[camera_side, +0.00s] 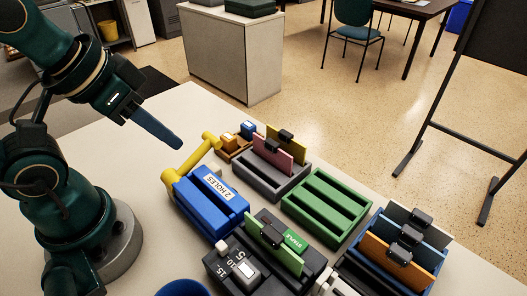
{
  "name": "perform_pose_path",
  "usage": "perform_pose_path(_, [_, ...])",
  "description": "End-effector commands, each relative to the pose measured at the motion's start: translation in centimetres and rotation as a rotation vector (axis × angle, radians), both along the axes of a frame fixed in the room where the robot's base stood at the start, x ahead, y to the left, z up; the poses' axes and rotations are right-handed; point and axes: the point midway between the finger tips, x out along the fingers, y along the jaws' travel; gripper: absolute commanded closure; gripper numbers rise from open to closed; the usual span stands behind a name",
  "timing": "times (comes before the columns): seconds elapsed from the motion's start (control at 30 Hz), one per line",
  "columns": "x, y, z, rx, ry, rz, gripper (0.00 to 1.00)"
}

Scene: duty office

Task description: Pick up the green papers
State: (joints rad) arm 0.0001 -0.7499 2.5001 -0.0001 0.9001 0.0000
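The green papers (288,261) are a light green sheaf with a black clip on its top edge. They stand upright in the black stapling machine (222,262), which has a green "STAPLE" label and a numbered dial, at the lower middle of the side view. My gripper (170,138) is in the air at the upper left, well apart from the green papers, pointing down to the right. Its dark blue fingers overlap in this view, so their gap cannot be seen. I see nothing hanging from them.
Left of the papers is a blue "2 HOLES" punch (197,202) with a raised yellow lever. An empty green tray (343,181), a grey tray (262,184) with pink and yellow papers, and a blue tray (431,254) with orange papers stand around. The table's left part is clear.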

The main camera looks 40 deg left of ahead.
Motion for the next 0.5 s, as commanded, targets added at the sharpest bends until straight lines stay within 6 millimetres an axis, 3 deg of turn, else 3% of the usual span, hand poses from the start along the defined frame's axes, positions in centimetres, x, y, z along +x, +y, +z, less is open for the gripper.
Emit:
perform_pose_path(0.03, [0.0, 0.0, 0.0, 0.0, 0.0, 0.0, 0.62])
perform_pose_path(0.1, [0.0, 0.0, 0.0, 0.0, 0.0, 0.0, 0.44])
perform_pose_path(0.5, [-0.16, 0.01, -0.03, 0.025, 0.008, -0.047, 0.44])
